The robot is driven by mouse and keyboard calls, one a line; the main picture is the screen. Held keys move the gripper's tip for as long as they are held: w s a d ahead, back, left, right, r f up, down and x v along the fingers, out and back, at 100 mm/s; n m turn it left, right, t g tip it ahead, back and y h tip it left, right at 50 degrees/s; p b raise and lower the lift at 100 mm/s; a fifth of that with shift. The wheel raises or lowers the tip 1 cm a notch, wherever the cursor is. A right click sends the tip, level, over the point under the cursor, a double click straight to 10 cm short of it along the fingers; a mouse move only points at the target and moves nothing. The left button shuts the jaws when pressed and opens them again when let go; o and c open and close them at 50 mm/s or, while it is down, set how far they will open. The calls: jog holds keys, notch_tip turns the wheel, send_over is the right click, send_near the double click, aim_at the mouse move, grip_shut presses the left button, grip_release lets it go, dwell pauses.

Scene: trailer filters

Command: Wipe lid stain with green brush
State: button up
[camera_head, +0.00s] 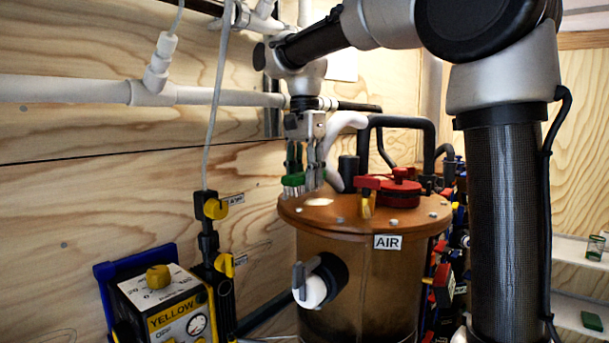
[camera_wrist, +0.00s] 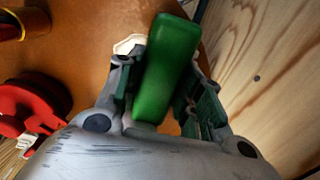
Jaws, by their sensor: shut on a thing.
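The brown tank lid (camera_head: 345,217) carries a pale, whitish stain (camera_head: 318,202) near its left side. In the wrist view the stain (camera_wrist: 129,44) lies just left of the brush. The green brush (camera_head: 292,180) has a green back with light bristles pointing down at the lid's left edge. In the wrist view its green back (camera_wrist: 168,65) stands between the fingers. My gripper (camera_head: 303,172) is shut on the brush, above and slightly left of the stain. I cannot tell whether the bristles touch the lid.
A red valve fitting (camera_head: 395,188) stands on the lid to the right, with black and white pipes behind. A wooden wall (camera_head: 100,180) is close on the left. A green block (camera_head: 592,321) lies on the right shelf.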

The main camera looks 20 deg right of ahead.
jog(key=shift+f, duration=1)
